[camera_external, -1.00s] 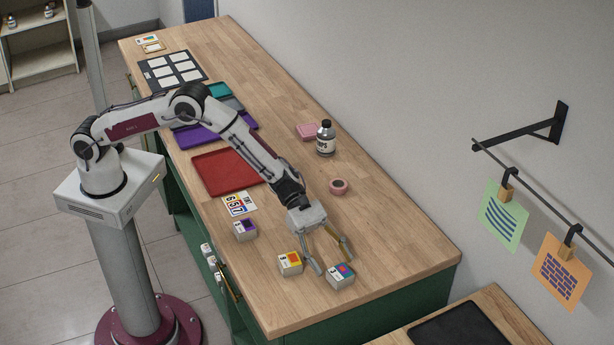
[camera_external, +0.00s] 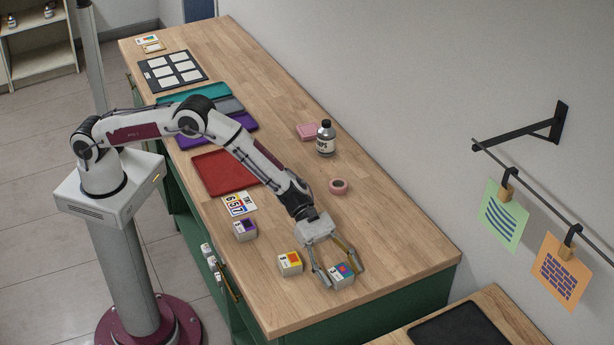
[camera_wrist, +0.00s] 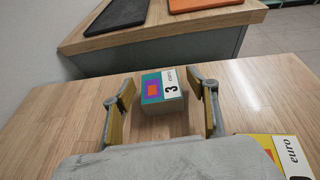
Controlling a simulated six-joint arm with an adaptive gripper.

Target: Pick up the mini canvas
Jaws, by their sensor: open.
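A small block-like mini canvas (camera_external: 343,275), with a teal, purple and orange picture on top and a white "3 euro" label, sits near the table's front end. In the wrist view the same canvas (camera_wrist: 163,93) shows between the two fingers. My gripper (camera_external: 346,272) is open, with one finger on each side of the canvas. In the wrist view my gripper (camera_wrist: 167,98) has visible gaps between both fingers and the canvas. A similar yellow-and-red canvas (camera_external: 290,264) stands just left, and a purple one (camera_external: 245,230) farther left.
A price card (camera_external: 239,204), a red tray (camera_external: 220,172), a pink tape roll (camera_external: 339,186) and a bottle (camera_external: 326,140) lie farther back on the wooden table (camera_external: 400,250). The yellow canvas (camera_wrist: 277,155) is close beside my right finger in the wrist view.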

